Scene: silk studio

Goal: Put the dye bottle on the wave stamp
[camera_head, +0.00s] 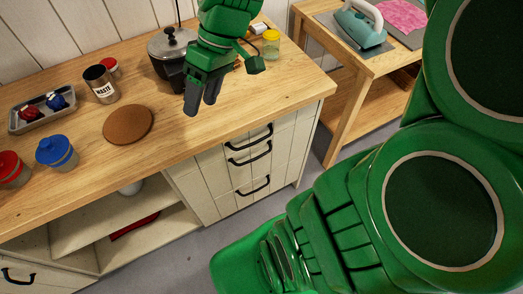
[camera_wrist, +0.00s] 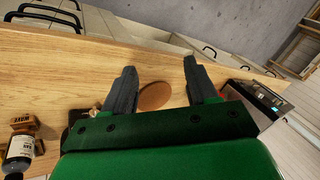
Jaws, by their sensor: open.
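The dye bottle (camera_wrist: 18,152) is dark with a pale label, at the lower left edge of the wrist view and partly cut off. The wave stamp (camera_wrist: 26,126) is a wooden block marked "WAVE", just beyond the bottle in that view. The bottle overlaps it in the picture; I cannot tell whether they touch. In the head view I cannot make out either one; my gripper (camera_head: 203,96) and arm cover part of the counter there. My gripper also shows in the wrist view (camera_wrist: 160,78), open and empty above the counter, with the bottle and stamp well to its left.
A round brown mat (camera_head: 128,124) lies on the wooden counter (camera_head: 215,135). A lidded pot (camera_head: 172,45) stands behind my gripper, a yellow-lidded jar (camera_head: 271,45) to its right. A waste cup (camera_head: 101,86), tray (camera_head: 22,123) and blue-lidded jar (camera_head: 57,153) stand left.

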